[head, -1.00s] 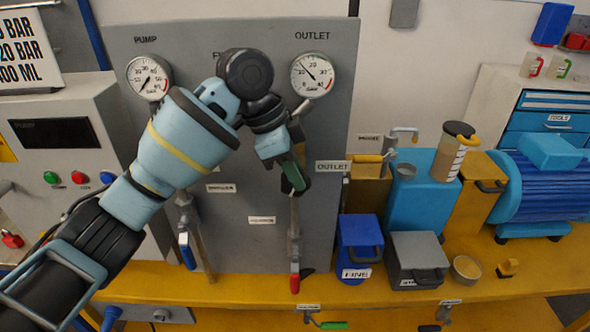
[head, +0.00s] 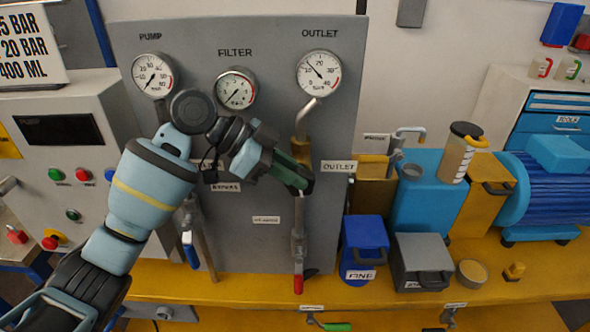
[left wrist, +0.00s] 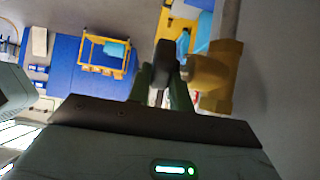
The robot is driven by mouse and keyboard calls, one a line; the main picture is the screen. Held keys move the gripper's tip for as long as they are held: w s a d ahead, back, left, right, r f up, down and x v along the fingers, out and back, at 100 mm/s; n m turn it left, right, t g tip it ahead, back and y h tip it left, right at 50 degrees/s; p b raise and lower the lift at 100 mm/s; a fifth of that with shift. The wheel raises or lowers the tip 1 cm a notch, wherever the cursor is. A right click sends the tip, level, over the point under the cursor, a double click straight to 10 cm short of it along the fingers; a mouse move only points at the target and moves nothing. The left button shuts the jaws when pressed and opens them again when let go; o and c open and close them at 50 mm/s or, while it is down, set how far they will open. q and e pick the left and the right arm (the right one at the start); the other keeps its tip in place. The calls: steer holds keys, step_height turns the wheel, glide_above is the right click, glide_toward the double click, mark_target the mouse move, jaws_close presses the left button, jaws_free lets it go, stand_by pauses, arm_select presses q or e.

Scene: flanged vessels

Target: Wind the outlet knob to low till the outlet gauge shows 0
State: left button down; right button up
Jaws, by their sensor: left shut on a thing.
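The outlet gauge (head: 318,72) is at the upper right of the grey panel (head: 270,240). Its needle points up and left, well above the low end of the scale. My left gripper (head: 302,183) is at the outlet valve below this gauge. In the left wrist view my left gripper (left wrist: 163,85) is shut on the dark outlet knob (left wrist: 163,62). The brass valve body (left wrist: 218,75) sits just right of the fingers; its upper part (head: 302,150) shows in the head view. The gripper mostly hides the knob there. My right gripper is not in view.
The pump gauge (head: 152,75) and filter gauge (head: 235,88) are further left. A blue-handled lever (head: 190,250) and a red-handled lever (head: 298,284) hang low on the panel. Blue (head: 362,245) and grey (head: 420,260) boxes stand on the yellow bench to the right.

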arm_select(q)
steer(key=shift+a+h, duration=0.1)
steer(key=shift+h, duration=0.4)
steer(key=c, duration=1.5)
jaws_free()
steer(key=shift+c, duration=0.2)
steer(key=b+v, duration=0.1)
steer(key=v, duration=0.7)
